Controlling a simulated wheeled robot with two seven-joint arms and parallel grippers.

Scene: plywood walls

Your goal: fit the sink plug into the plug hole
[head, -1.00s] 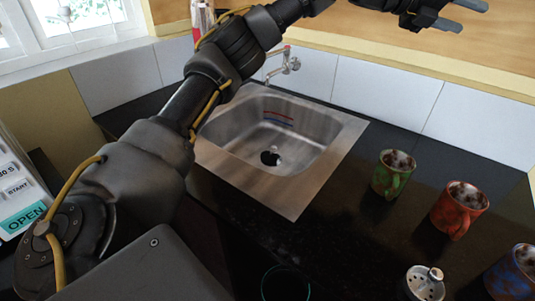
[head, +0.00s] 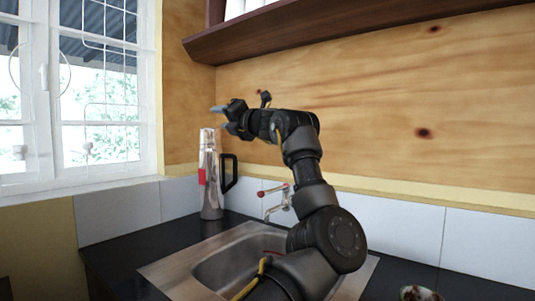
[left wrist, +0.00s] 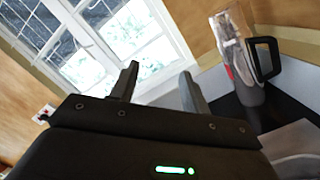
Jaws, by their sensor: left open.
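The steel sink (head: 160,268) is set in the black counter, low in the head view. My left arm hides part of its basin, and the plug hole does not show. The sink plug is not in view now. My left gripper (head: 219,117) is raised high above the counter, by the top of a silver flask and pointing left toward the window. In the left wrist view the left gripper (left wrist: 160,84) is open, with nothing between its fingers. My right gripper is not in view.
The silver flask (head: 210,178) with a black handle stands at the back left of the counter; it also shows in the left wrist view (left wrist: 233,55). A tap (head: 276,202) is behind the sink. A dark shelf (head: 330,30) hangs above. A mug (head: 420,293) shows at the bottom edge.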

